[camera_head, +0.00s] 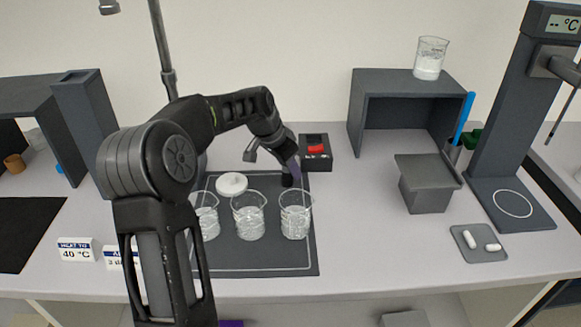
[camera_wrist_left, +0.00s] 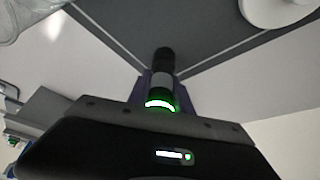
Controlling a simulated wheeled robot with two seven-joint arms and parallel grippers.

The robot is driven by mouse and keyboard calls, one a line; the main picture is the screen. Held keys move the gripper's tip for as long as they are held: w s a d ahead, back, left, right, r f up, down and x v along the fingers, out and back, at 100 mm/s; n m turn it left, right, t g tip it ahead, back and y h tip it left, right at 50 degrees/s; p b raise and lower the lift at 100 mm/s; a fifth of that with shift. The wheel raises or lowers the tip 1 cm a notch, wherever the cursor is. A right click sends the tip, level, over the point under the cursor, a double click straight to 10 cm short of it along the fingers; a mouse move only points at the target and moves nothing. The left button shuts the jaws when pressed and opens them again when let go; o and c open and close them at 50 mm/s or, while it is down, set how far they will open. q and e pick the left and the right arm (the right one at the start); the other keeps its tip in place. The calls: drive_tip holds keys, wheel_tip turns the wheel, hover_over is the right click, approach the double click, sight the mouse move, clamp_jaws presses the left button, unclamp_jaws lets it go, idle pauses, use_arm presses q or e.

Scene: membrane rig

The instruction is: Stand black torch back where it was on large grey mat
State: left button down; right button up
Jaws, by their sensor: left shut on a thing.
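My left gripper (camera_head: 291,168) is shut on the black torch (camera_head: 287,181) over the far right corner of the large grey mat (camera_head: 250,259). In the left wrist view the torch (camera_wrist_left: 162,62) shows between the fingers (camera_wrist_left: 160,90), with a grey band and a glowing green ring at its near end. Its far end points down at the mat corner (camera_wrist_left: 120,30), inside the white border line. It looks about upright. I cannot tell whether its foot touches the mat. My right gripper is not in view.
Three glass beakers (camera_head: 205,222), (camera_head: 248,222), (camera_head: 295,222) stand on the mat, with a white disc (camera_head: 231,184) behind them. A dark box with a red switch (camera_head: 315,150) sits just behind the mat's far right corner. Bench right of the mat is clear up to a grey bin (camera_head: 425,190).

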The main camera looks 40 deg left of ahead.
use_arm(q)
drive_tip(key=c, duration=1.1)
unclamp_jaws()
drive_tip(key=shift+f, duration=0.1)
drive_tip(key=shift+c, duration=0.2)
drive_tip(key=shift+r, duration=0.2)
drive_tip(key=v, duration=1.2)
drive_tip(key=shift+b, duration=0.45)
